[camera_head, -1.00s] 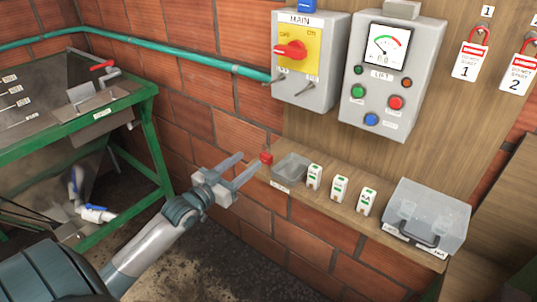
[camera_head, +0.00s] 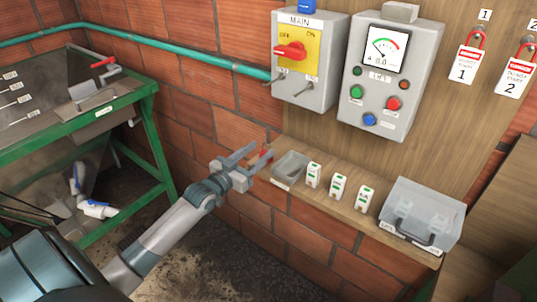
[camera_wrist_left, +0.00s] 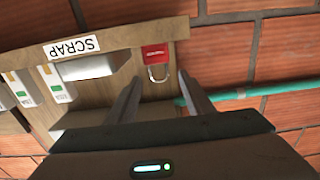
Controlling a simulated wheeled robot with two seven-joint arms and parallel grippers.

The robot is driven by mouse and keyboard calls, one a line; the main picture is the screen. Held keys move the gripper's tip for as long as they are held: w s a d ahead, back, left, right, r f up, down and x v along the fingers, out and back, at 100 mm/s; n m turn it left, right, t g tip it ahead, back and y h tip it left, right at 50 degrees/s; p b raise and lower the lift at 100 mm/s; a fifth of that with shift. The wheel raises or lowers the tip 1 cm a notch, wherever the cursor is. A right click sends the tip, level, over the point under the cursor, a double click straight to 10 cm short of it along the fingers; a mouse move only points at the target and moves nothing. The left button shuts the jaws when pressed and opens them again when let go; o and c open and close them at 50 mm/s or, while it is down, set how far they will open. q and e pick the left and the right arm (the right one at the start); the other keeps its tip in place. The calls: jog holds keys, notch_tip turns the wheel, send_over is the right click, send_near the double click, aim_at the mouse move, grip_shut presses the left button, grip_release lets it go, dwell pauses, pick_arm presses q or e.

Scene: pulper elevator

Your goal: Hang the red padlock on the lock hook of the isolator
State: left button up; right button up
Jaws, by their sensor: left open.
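The red padlock (camera_wrist_left: 155,55) lies at the end of the wooden shelf, its metal shackle toward my left gripper in the left wrist view. In the head view the padlock (camera_head: 266,153) shows partly behind a finger. My left gripper (camera_head: 256,155) is open, with its fingers around the padlock's end of the shelf; in the left wrist view its fingertips (camera_wrist_left: 160,80) stand either side of the shackle, apart from it. The isolator (camera_head: 304,60) is a grey box marked MAIN with a red handle on a yellow plate and metal hooks below. My right gripper is not seen.
A grey scrap tray (camera_head: 290,168) stands beside the padlock, then several small white blocks (camera_head: 338,186) and a clear case (camera_head: 422,213). The grey lift panel (camera_head: 385,80) and two tagged red padlocks (camera_head: 473,58) are on the board. A green pipe (camera_head: 180,52) runs along the brick wall.

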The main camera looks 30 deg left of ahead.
pick_arm(q)
jog(key=w+p, duration=0.1)
jog(key=w, duration=0.2)
jog(key=shift+d, duration=0.2)
jog(key=shift+w+d+f+p, duration=0.1)
jog(key=shift+w+f+p, duration=0.1)
jog(key=shift+w+p, duration=0.35)
jog(key=shift+w, duration=0.1)
jog(key=c, duration=1.2)
